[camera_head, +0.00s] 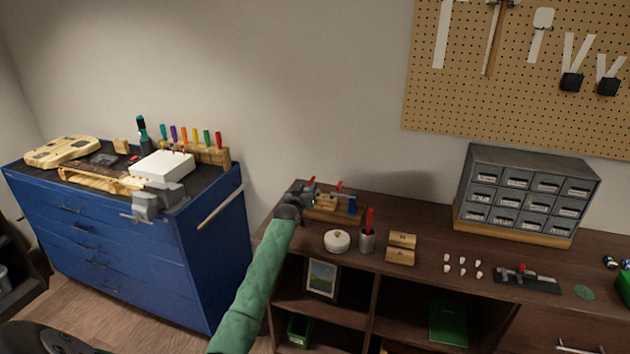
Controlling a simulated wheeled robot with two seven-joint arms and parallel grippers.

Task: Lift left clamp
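My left arm, in a green sleeve, reaches up from the bottom to the left end of the brown workbench. Its dark grey gripper (302,190) is at a small wooden stand (322,214) there. Two red-tipped tools, likely the clamps, show at this stand: a left one (311,181) right beside the gripper, and a right one (338,186) a little farther right. The gripper partly hides the left one. The fingers are too small and dark to tell whether they are open or touching it. My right gripper is out of view.
A white round container (337,241), a metal cup with red tools (367,240) and wooden blocks (401,248) stand close to the right. A drawer cabinet (530,190) is at the back right. A blue tool chest (120,240) stands left, across a gap.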

